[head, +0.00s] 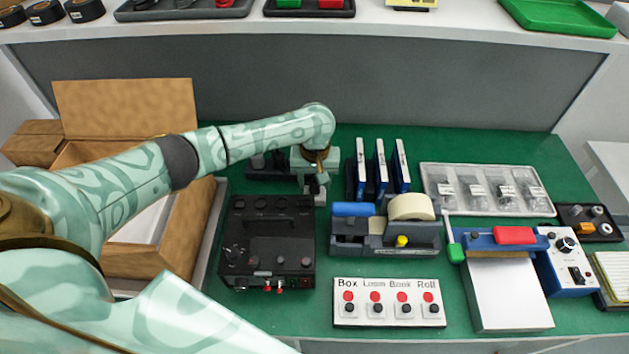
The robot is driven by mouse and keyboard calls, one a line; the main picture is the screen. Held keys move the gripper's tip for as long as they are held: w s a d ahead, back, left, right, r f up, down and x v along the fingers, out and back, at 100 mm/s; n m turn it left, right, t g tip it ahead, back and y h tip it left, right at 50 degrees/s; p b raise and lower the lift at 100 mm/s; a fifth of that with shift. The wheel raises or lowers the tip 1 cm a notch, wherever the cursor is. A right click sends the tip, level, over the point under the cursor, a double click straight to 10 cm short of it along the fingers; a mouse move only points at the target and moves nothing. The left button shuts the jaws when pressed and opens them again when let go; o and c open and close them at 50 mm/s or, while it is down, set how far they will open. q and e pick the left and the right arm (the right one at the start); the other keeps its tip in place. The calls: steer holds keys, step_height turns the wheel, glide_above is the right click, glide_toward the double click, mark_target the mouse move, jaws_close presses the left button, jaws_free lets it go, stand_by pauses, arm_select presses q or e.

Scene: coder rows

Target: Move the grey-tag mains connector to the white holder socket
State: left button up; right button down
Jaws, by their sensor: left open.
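My left gripper (317,189) points down over the green mat, behind the black box with knobs, and is open. Its wrist hides part of what lies under it. A dark low holder (264,168) with small parts sits just left of the gripper, partly behind my arm. I cannot make out a grey tag, the mains connector or a white socket there; they are too small or hidden. My right gripper is not in view.
A black control box (268,243), blue-edged upright boards (381,168), a tape dispenser (386,238) and a labelled button panel (389,302) stand nearby. A clear-compartment tray (487,190) is at right. An open cardboard box (185,235) is at left. Bare mat shows behind the boards.

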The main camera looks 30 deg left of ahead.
arm_select(q)
step_height(320, 180, up, 15)
steer(key=p, duration=0.7)
steer(key=shift+s+d, duration=0.1)
